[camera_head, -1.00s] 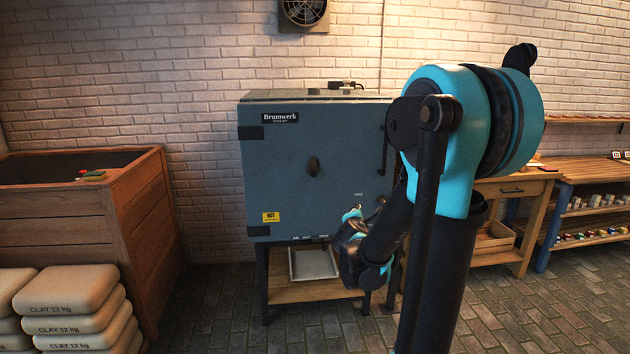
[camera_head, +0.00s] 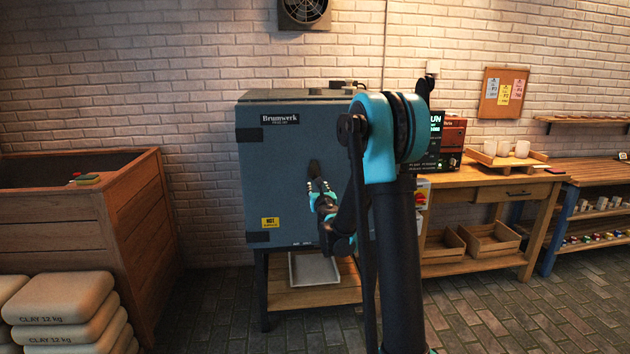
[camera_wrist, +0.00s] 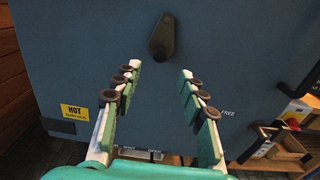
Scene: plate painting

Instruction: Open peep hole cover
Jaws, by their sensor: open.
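The kiln (camera_head: 262,190) is a blue-grey cabinet against the brick wall. In the wrist view its front face (camera_wrist: 80,50) fills most of the picture. The peep hole cover (camera_wrist: 162,38) is a dark teardrop-shaped flap on that face, with its narrow end up and its wide end down. My gripper (camera_wrist: 160,72) is open and empty, with the cover just beyond and between its fingertips; I see no contact.
A yellow HOT label (camera_head: 270,222) is at the kiln's lower left. A dark handle (camera_wrist: 298,82) is at the right in the wrist view. A wooden bin (camera_head: 85,215) and clay bags (camera_head: 65,310) stand left. A wooden workbench (camera_head: 490,185) stands right.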

